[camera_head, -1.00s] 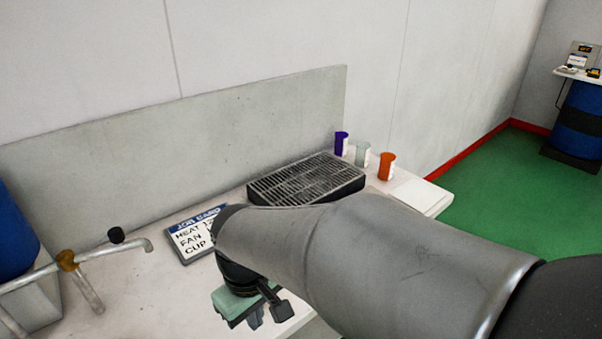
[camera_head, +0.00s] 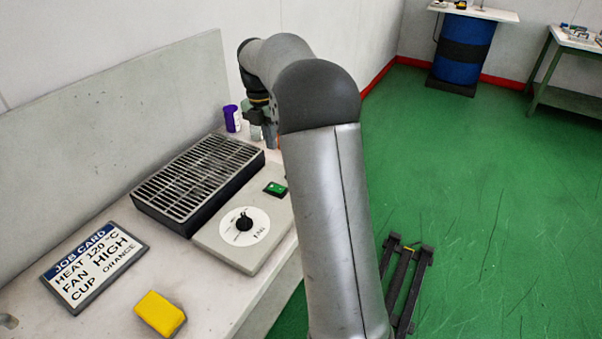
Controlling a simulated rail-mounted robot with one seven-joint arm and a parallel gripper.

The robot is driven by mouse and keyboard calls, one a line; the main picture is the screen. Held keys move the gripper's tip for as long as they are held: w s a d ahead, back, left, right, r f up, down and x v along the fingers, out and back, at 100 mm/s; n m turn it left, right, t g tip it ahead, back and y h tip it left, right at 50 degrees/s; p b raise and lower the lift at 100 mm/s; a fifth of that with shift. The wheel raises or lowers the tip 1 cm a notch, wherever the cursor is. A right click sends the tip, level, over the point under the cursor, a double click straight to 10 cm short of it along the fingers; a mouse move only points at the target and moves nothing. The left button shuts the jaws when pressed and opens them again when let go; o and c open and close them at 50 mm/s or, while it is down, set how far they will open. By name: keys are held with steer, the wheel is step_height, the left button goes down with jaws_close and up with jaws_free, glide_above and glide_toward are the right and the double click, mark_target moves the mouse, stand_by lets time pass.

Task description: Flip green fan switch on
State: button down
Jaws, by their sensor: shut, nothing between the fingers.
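The green fan switch (camera_head: 276,188) sits near the back right corner of a pale control panel (camera_head: 222,260). A round white dial with a black knob (camera_head: 244,222) is in front of it on the same panel. The switch's exact tilt is too small to tell. My gripper (camera_head: 268,140) is behind the panel, near the cups, partly hidden by my own arm. It looks shut and empty, and it stands apart from the switch.
A dark grill (camera_head: 190,180) lies left of the panel. A job card (camera_head: 92,262) reads heat 120 °C, fan high, cup orange. A yellow block (camera_head: 160,312) lies at the front.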

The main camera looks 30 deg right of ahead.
steer(key=shift+w+d, duration=0.1)
steer(key=shift+d, duration=0.2)
glide_toward(281, 189)
steer(key=f, duration=0.6)
steer(key=shift+s+d+f, duration=0.25)
steer(key=shift+s+f, duration=0.1)
steer(key=shift+s, duration=0.05)
steer(key=shift+f, duration=0.1)
